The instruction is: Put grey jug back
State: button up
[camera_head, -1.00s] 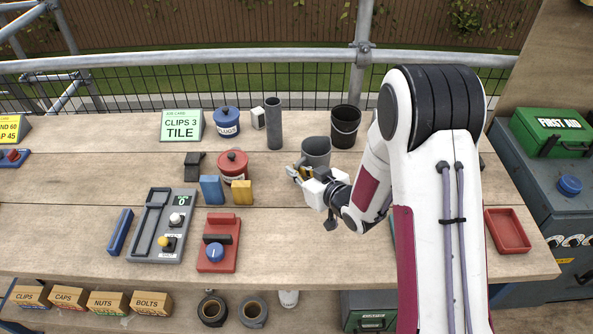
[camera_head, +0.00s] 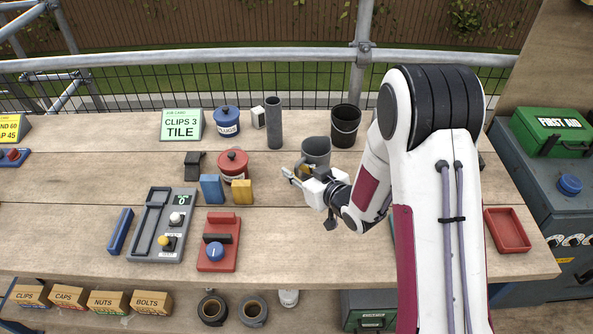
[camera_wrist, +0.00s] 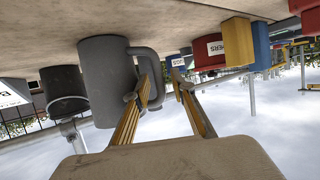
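The grey jug (camera_head: 316,150) stands upright on the workbench, right of the middle, with its lower part partly hidden by my gripper in the head view. In the wrist view, which is upside down, the jug (camera_wrist: 104,80) is at left with its handle (camera_wrist: 155,62) toward the fingers. My gripper (camera_head: 294,175) is open at the near side of the jug. In the wrist view its fingers (camera_wrist: 161,80) are apart, one on each side of the handle's outer bar. Whether a finger touches the handle I cannot tell.
A black bucket (camera_head: 345,126) stands behind the jug at right, and a grey tube (camera_head: 274,124) behind at left. A red pot (camera_head: 233,165), a blue block (camera_head: 212,190) and a yellow block (camera_head: 242,193) stand left of my gripper.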

jog(key=shift+r, duration=0.15)
jog(key=v, duration=1.2)
jog(key=shift+d, duration=0.1)
dwell(0.6)
jog(key=s+d+r+m+g+h, duration=0.1)
jog(key=s+d+r+m+h, duration=0.1)
jog(key=s+d+r+h, duration=0.3)
jog(key=s+d+r+m+g+h, duration=0.1)
jog(key=s+d+r+m+h, duration=0.15)
jog(key=d+r, duration=0.45)
jog(key=s+r+m+g, duration=0.1)
jog(key=s+r+g, duration=0.1)
jog(key=s, duration=0.8)
jog(key=s+a+r+m+g, duration=0.1)
jog(key=s+r, duration=0.1)
jog(key=s, duration=0.8)
jog(key=shift+s+r+g, duration=0.25)
jog(key=shift+s+g, duration=0.05)
jog(key=shift+g, duration=0.1)
